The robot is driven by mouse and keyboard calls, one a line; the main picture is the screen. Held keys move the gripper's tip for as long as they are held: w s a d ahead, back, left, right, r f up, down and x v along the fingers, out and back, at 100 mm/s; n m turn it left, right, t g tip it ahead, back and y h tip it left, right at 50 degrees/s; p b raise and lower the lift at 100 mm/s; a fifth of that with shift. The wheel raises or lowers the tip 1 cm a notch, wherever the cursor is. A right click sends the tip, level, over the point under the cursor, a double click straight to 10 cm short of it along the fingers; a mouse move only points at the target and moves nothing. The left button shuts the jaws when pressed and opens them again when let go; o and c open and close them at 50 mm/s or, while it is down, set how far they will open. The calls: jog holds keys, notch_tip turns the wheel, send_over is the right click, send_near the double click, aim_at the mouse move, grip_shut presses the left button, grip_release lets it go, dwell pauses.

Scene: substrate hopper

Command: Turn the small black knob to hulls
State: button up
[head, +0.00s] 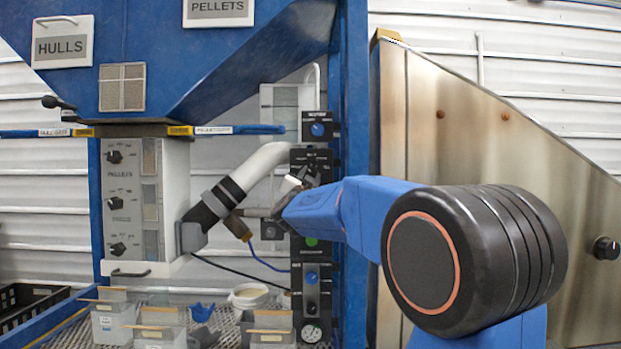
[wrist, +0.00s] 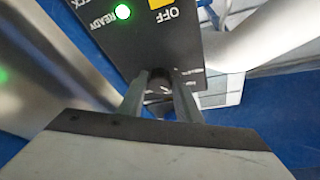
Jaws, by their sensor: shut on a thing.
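In the wrist view, my gripper (wrist: 160,76) is shut on a small dark knob (wrist: 158,86) on a black control panel (wrist: 150,50). The two fingers stand on either side of the knob. The knob's pointer and setting cannot be made out. A yellow patch, the word OFF and a green READY light (wrist: 123,11) are close by on the panel. In the head view, my gripper (head: 300,181) reaches the tall black panel (head: 311,158) beside the blue post, and my arm hides part of that panel. A HULLS sign (head: 62,42) hangs at upper left.
A white box (head: 145,205) with several black knobs stands left, one labelled PELLETS. A white and black pipe (head: 245,175) slopes just left of my gripper. A blue post (head: 354,110) and a metal hopper (head: 480,140) stand right. Tubs (head: 112,322) sit on the mesh bench below.

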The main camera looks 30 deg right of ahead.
dwell(0.4)
jog(key=o, duration=1.1)
jog(key=shift+c, duration=0.2)
jog(key=v, duration=1.7)
jog(key=shift+a, duration=0.15)
jog(key=shift+s, duration=0.15)
